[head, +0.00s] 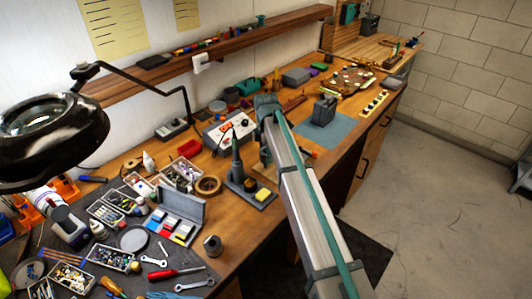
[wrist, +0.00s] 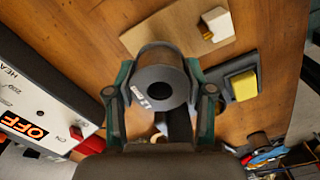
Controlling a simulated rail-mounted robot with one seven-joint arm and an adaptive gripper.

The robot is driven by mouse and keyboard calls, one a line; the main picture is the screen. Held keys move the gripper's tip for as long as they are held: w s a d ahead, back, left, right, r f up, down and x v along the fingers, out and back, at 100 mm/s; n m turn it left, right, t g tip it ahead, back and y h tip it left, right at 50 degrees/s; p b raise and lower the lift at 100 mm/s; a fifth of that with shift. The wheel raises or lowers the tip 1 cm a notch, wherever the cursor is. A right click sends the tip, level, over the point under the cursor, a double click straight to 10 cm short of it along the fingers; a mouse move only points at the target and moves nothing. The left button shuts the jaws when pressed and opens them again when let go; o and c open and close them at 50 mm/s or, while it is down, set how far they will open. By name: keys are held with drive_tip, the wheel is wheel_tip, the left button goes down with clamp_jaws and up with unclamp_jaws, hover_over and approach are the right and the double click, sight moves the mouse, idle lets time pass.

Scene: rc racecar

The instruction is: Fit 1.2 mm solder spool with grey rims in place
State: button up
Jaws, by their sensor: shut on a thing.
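A dark grey spool (wrist: 177,80) with a round centre hole and a small printed label sits between the fingers of my gripper (wrist: 159,72) in the wrist view. The fingers are shut on its two sides, and its open end faces the camera. The spool covers part of this board. In the head view my gripper (head: 265,108) is over the middle of the bench, and I cannot make out the spool there.
A soldering iron stand (head: 238,180) with a yellow sponge (head: 263,194) is close by. A control unit marked OFF (wrist: 35,115) is left in the wrist view. A small metallic cylinder (head: 213,245) stands near the bench's front edge. A blue-grey mat (head: 335,133) lies farther back.

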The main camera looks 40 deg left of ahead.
sight(266, 167)
drive_tip(key=shift+f+b, duration=0.65)
drive_tip(key=shift+f, duration=1.25)
drive_tip(key=o, duration=1.8)
drive_tip(key=shift+r, duration=0.1)
drive_tip(key=shift+r+p, duration=1.9)
drive_tip(key=shift+r, duration=2.5)
